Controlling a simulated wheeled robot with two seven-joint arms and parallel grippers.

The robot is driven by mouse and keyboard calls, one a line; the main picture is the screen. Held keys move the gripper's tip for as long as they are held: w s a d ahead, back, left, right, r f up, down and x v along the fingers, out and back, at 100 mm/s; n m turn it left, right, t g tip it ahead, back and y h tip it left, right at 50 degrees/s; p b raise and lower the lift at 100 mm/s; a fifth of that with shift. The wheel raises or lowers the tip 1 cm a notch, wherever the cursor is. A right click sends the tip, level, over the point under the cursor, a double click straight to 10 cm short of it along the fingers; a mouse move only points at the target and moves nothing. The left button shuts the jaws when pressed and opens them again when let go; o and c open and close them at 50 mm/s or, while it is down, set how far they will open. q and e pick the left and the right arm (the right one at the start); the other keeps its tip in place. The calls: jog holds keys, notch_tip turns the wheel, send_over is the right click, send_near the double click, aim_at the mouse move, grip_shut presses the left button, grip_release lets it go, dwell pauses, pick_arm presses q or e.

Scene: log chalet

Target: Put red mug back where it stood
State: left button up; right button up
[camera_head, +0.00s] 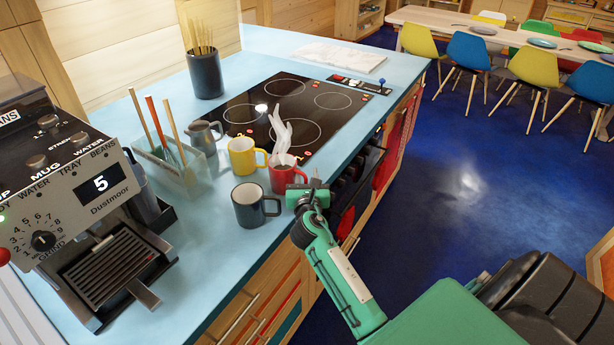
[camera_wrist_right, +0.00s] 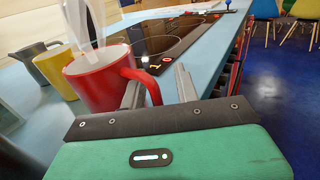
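The red mug (camera_head: 281,180) stands upright near the counter's front edge, with white steam-like wisps rising above it. It also shows in the right wrist view (camera_wrist_right: 92,82), its handle pointing toward my right gripper (camera_wrist_right: 160,84). The fingers are apart. The left finger overlaps the handle loop in this view, and a gap shows between the handle and the right finger. In the head view my right gripper (camera_head: 303,187) is just right of the mug; its fingertips are hard to make out. My left gripper is not in view.
A yellow mug (camera_head: 242,156) and a dark blue-grey mug (camera_head: 250,208) stand close by the red one. A black cooktop (camera_head: 300,110) lies beyond. A coffee machine (camera_head: 90,220) fills the left.

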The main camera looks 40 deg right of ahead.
jog(key=shift+r, duration=0.2)
jog(key=shift+s+a+f, duration=0.1)
jog(key=shift+s+a, duration=0.15)
jog(key=b+v, duration=0.1)
jog(key=v, duration=1)
jog(key=shift+s, duration=0.15)
